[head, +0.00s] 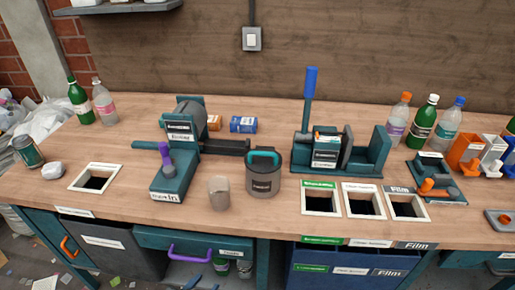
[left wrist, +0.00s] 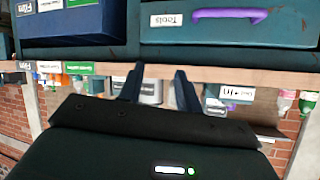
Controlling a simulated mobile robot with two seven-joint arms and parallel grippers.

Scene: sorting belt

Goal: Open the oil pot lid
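The grey pot (head: 263,182) stands upright on the bench near its front edge, with a dark label on its side. Its lid (head: 264,157) is on top and has a teal arched handle. My left gripper shows only in the left wrist view (left wrist: 158,88), which is upside down. Its two dark fingers are apart, with nothing held between them. A grey cylinder (left wrist: 151,92), likely the pot, shows beyond and between the fingers, partly hidden. Neither gripper shows in the head view. My right gripper is out of sight.
A beige cup (head: 219,193) stands just left of the pot. A teal machine with a purple lever (head: 166,155) is farther left. A teal press with a blue lever (head: 310,97) stands behind right. Labelled openings (head: 320,213) lie to the right. A purple-handled drawer (head: 195,239) is below.

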